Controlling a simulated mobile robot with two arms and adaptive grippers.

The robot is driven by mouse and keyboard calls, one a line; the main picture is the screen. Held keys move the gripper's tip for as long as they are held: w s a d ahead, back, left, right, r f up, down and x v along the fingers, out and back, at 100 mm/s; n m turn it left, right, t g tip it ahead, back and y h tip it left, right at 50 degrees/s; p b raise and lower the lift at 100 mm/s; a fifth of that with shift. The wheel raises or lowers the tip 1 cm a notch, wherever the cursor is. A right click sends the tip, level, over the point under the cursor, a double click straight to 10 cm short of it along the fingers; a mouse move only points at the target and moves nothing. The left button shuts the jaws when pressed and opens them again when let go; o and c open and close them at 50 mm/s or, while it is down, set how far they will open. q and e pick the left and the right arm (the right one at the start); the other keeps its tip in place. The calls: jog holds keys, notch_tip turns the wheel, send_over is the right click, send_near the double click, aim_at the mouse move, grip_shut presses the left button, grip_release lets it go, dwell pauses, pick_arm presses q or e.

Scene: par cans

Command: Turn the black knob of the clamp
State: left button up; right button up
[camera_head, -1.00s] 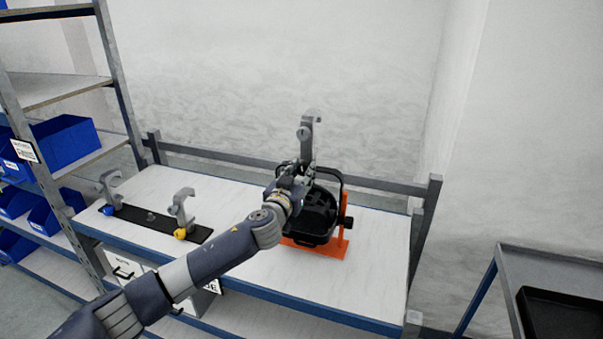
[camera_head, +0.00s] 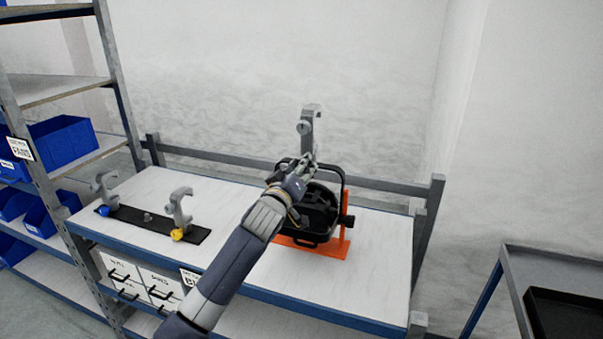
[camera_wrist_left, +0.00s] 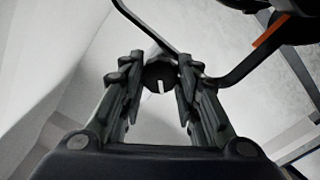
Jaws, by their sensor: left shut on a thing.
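The grey hook clamp (camera_head: 307,130) stands upright on top of the black par can (camera_head: 318,210), which sits on an orange stand (camera_head: 325,247) on the bench. My left gripper (camera_head: 304,168) reaches in to the clamp's lower part. In the left wrist view, a round black knob (camera_wrist_left: 159,76) with a white line sits between the two fingertips (camera_wrist_left: 158,84). The gripper is shut on this knob, and the line points nearly straight up and down in that view. In the head view the knob is hidden by the gripper. My right gripper is not in view.
On the bench's left, two grey clamps, one with a blue knob (camera_head: 103,210) and one with a yellow knob (camera_head: 177,234), stand on a black strip (camera_head: 150,221). A black bracket (camera_wrist_left: 235,75) passes close beside the fingers. A grey cart (camera_head: 545,262) stands at right.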

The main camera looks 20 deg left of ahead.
pick_arm(q)
jog(key=shift+n+p, duration=2.45)
jog(key=shift+n, duration=3.95)
jog(key=o, duration=1.1)
